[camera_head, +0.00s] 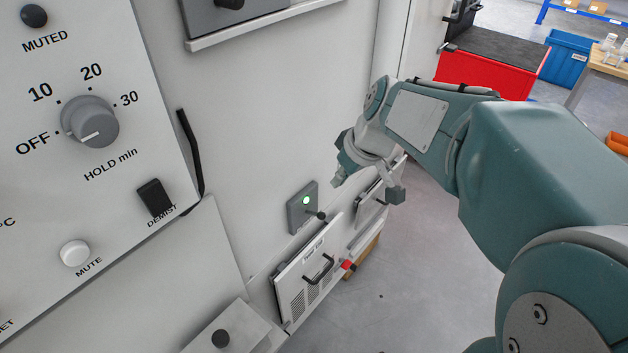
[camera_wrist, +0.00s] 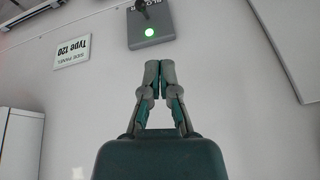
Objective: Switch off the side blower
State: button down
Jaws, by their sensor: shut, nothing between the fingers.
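The side blower switch is a small grey box (camera_head: 293,214) on the white side panel in the head view, with a lit green lamp (camera_head: 306,200) and a dark lever (camera_head: 318,214) sticking out. In the wrist view the box (camera_wrist: 166,22) is at the top edge, upside down, its lettering partly cut off. The green lamp (camera_wrist: 149,32) is lit there, and only part of the lever (camera_wrist: 141,6) shows. My gripper (camera_head: 337,181) is just above and right of the box in the head view, apart from it. In the wrist view its fingertips (camera_wrist: 160,66) meet, with nothing between them.
A control panel with a hold knob (camera_head: 90,122) and a black demist rocker (camera_head: 154,197) is at left. A vented panel with a handle (camera_head: 318,269) is below the switch. A "Type 120" side panel label (camera_wrist: 72,53) is nearby.

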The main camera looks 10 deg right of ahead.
jog(key=w+d+f+n, duration=0.1)
jog(key=w+d+f, duration=0.1)
jog(key=w, duration=0.3)
jog(key=shift+w+y, duration=0.35)
jog(key=shift+y, duration=0.05)
jog(key=shift+a, duration=0.1)
send_over(314, 214)
jog(key=d, duration=0.1)
notch_tip(314, 214, down, 9)
jog(key=f, duration=0.2)
jog(key=shift+s+d+f, duration=0.2)
jog(key=shift+d+f, duration=0.15)
jog(key=shift+s+f, duration=0.25)
jog(key=shift+f, duration=0.3)
